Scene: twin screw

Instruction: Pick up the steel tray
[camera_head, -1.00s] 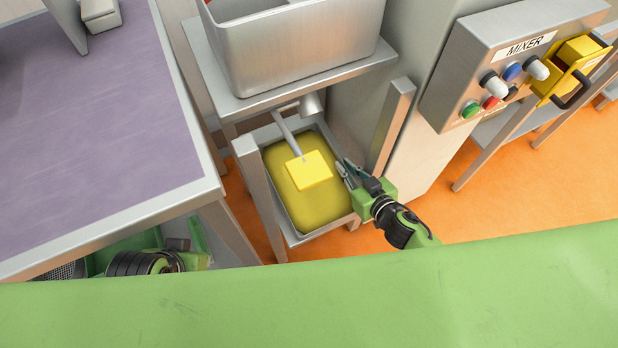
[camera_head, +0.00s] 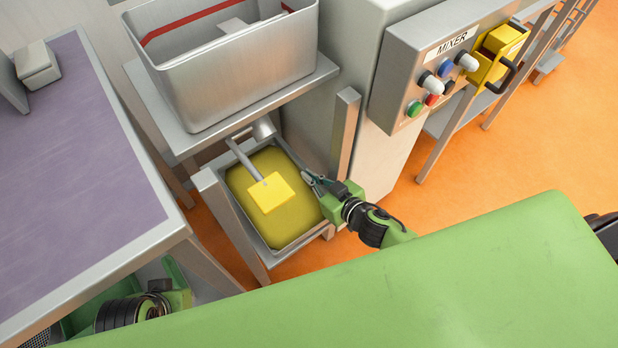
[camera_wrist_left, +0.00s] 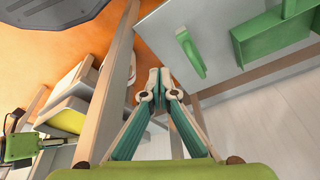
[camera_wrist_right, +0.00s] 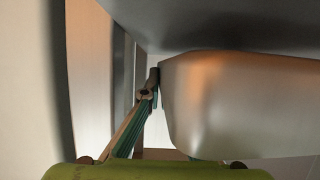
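The steel tray (camera_head: 314,231), a deep rectangular pan with a yellow mass in it, stands in the low metal stand under the upper shelf. My right gripper (camera_head: 314,181) is at the tray's right rim in the head view. In the right wrist view, one finger of the right gripper (camera_wrist_right: 155,86) lies close against the tray's wall (camera_wrist_right: 235,105). The tray hides the other finger; the gripper looks shut on the wall. My left gripper (camera_wrist_left: 158,77) is shut and empty in the left wrist view, away from the tray; its fingers do not show in the head view.
A large steel bin (camera_head: 230,85) stands on the shelf above. The stand's post (camera_head: 345,130) and the mixer panel (camera_head: 405,75) are at the right. A purple-topped table (camera_head: 80,170) is at the left.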

